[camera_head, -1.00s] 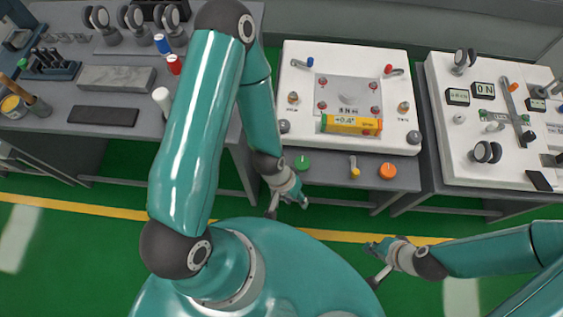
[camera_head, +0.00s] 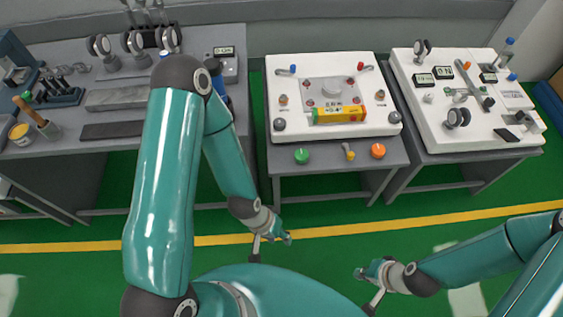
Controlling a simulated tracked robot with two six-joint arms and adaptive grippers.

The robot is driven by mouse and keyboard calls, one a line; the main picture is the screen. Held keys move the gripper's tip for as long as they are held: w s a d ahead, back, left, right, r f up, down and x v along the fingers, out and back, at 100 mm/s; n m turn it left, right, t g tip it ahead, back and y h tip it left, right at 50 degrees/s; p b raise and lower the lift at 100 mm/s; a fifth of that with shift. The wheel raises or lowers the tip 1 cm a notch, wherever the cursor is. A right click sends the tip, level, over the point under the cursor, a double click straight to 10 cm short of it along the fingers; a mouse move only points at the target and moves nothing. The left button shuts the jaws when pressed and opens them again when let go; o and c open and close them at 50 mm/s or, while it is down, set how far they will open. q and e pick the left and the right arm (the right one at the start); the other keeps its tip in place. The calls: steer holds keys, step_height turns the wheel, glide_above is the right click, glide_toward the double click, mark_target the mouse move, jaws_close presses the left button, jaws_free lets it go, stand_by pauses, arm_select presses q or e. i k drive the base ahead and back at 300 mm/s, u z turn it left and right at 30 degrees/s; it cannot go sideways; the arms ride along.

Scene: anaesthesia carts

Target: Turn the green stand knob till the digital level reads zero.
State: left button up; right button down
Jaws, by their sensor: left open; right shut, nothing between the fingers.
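The green stand knob (camera_head: 301,156) is on the front ledge of the middle stand (camera_head: 345,158), at its left. A yellow digital level (camera_head: 339,115) lies on the white top of that stand; its reading is too small to read now. My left gripper (camera_head: 272,247) is open and empty, below and left of the green knob and apart from it, in front of the stand. My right gripper (camera_head: 366,288) is shut and empty, lower right, over the green floor and well away from the stand.
An orange knob (camera_head: 378,151) and a small yellow-tipped lever (camera_head: 348,151) share the ledge with the green knob. A grey bench (camera_head: 60,185) with tools stands left. A white-topped cart (camera_head: 470,150) with gauges stands right. The floor in front is clear.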

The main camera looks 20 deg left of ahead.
mark_target(301, 156)
steer(key=z, duration=0.2)
steer(key=i, duration=0.85)
steer(key=u, duration=0.1)
